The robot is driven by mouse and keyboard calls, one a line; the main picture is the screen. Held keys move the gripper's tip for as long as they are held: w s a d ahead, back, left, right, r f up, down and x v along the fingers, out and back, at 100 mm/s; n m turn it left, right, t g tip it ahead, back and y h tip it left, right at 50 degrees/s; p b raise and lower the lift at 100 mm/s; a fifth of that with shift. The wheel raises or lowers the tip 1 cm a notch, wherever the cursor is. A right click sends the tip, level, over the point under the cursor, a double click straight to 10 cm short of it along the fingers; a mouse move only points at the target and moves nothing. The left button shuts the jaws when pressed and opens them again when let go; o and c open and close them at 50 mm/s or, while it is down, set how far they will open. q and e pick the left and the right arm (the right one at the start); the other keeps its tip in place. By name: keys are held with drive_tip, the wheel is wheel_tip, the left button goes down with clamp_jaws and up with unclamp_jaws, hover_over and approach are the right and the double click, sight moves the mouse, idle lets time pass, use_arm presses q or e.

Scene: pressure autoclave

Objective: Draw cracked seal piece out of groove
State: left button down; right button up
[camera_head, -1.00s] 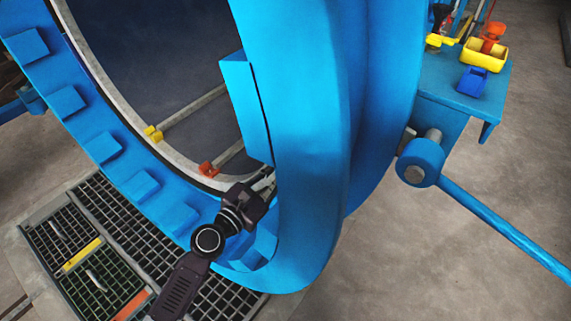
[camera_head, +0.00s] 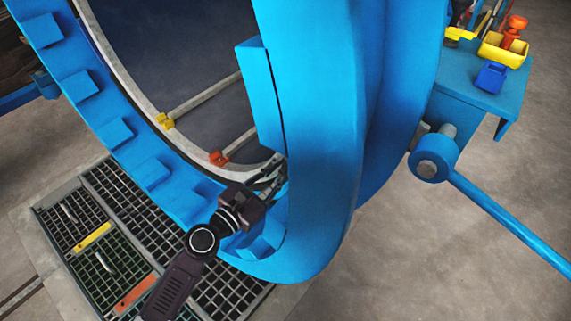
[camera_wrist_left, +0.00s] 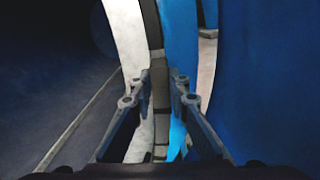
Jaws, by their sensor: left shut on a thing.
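The dark seal (camera_wrist_left: 152,25) runs as a narrow strip in the groove between the pale metal ring and the blue ring in the left wrist view. My left gripper (camera_wrist_left: 161,82) is shut on the cracked seal piece (camera_wrist_left: 160,97), a dark grey block between its fingers. I cannot tell whether this piece is still partly in the groove. In the head view my left gripper (camera_head: 272,176) is at the lower right of the vessel opening, partly behind the blue ring's edge. The held piece is hard to make out there. My right gripper is not in view.
The thick blue locking ring (camera_head: 315,120) stands close on the gripper's right. Blue lugs (camera_head: 115,132) line the lower left rim. A blue side table (camera_head: 470,80) holds a yellow tray (camera_head: 502,52).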

use_arm(q)
drive_tip(key=shift+r, duration=0.1)
drive_tip(key=b+v, duration=0.6)
drive_tip(key=v, duration=1)
idle(0.9)
idle(0.3)
